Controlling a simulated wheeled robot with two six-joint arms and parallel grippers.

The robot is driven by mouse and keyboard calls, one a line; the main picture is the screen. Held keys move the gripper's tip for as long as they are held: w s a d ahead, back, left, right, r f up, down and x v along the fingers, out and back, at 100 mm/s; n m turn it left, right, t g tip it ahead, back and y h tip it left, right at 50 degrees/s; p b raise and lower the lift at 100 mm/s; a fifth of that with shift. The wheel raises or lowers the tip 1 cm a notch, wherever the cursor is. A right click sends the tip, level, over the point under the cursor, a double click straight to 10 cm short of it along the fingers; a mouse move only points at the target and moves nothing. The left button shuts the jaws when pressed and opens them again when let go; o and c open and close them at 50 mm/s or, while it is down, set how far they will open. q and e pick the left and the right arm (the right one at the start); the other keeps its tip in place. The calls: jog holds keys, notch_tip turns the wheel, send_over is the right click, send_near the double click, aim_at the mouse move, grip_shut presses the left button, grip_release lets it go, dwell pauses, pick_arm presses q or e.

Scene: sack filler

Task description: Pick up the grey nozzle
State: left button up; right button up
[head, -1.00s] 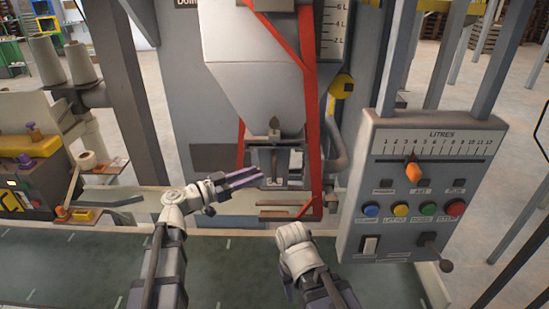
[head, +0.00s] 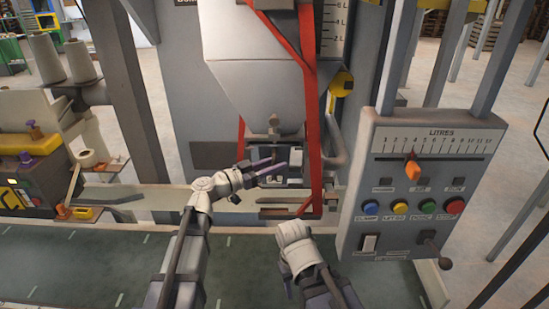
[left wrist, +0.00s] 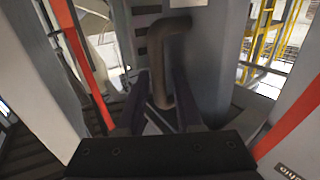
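A grey outlet (head: 273,128) hangs under the pale hopper (head: 262,85); it is the only nozzle-like part I can make out, and its lower part is largely hidden behind my left gripper. My left gripper (head: 272,166) is in front of it, its dark purple fingers pointing right. In the left wrist view, the fingers (left wrist: 160,105) stand apart with nothing held between them. A bent brown-grey pipe (left wrist: 167,62) shows beyond and between them. My right arm shows at lower middle, but its gripper is not visible.
Red straps (head: 310,120) run down beside the hopper, close to the right of my left gripper. A control panel (head: 415,190) with an orange slider, coloured buttons and a lever stands at right. Thread cones (head: 83,62) stand at left. The green belt (head: 90,265) in front looks clear.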

pick_arm(q)
jog(key=shift+c, duration=0.2)
grip_shut()
dwell(1.1)
